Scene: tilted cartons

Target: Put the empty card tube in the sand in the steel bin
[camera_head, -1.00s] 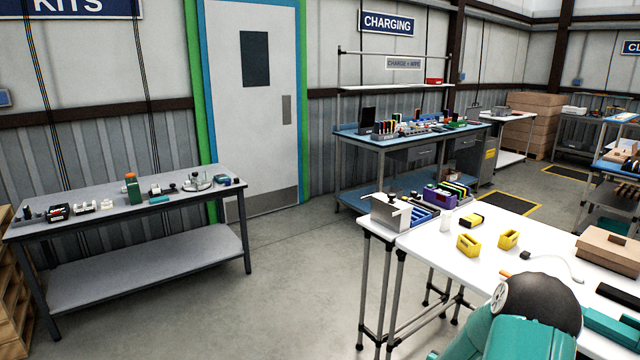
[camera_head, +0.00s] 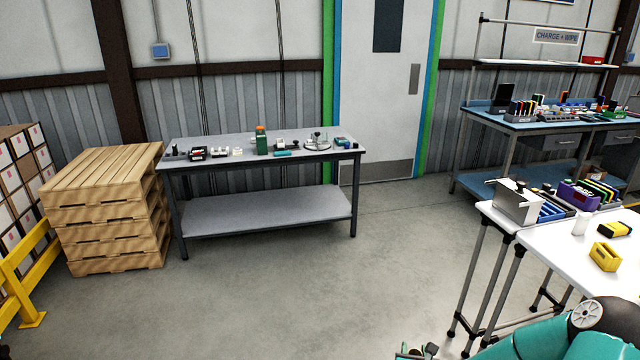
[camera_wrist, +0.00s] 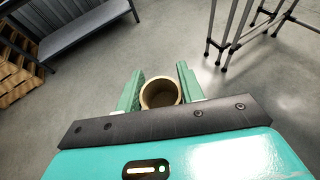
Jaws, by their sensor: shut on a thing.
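My gripper (camera_wrist: 160,92) is shut on the card tube (camera_wrist: 146,96), a brown open-ended tube seen end-on between the green fingers in the wrist view. The tube's open end faces the wrist camera, and its inside looks hollow. Below it I see only grey floor. In the head view my teal arm is at the bottom right, and the gripper's tip is at the bottom edge, mostly out of frame.
A grey workbench (camera_head: 220,153) with small tools stands by the wall. Stacked pallets (camera_head: 105,210) and a yellow rail (camera_head: 30,262) are at left. The middle floor is clear.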

